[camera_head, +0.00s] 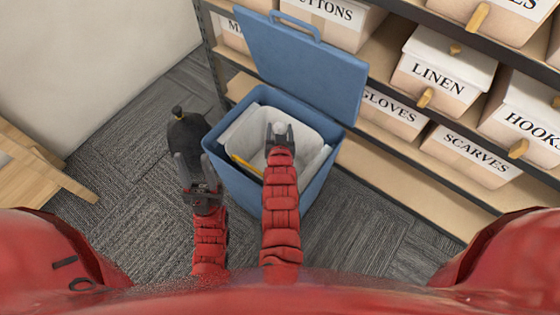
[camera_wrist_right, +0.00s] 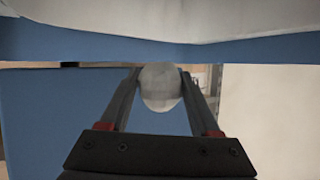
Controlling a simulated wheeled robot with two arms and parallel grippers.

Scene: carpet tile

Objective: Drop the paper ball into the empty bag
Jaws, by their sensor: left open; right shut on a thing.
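The paper ball (camera_head: 280,128) is small and pale grey-white. My right gripper (camera_head: 280,133) is shut on it, over the open blue bin (camera_head: 226,160). The ball also shows between the two fingers in the right wrist view (camera_wrist_right: 160,88). A whitish bag (camera_head: 303,117) lines the bin; the right gripper and arm hide part of its inside, so I cannot tell all that is in it. My left gripper (camera_head: 192,158) is open, to the left of the bin, close to a dark rounded object with a knob on top (camera_head: 187,130).
The blue lid (camera_head: 300,60) stands raised behind the bin. A shelf with several labelled boxes, such as the LINEN box (camera_head: 440,75), stands behind and to the right. A wooden piece of furniture (camera_head: 35,170) is at far left. Grey carpet (camera_head: 130,160) is open between.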

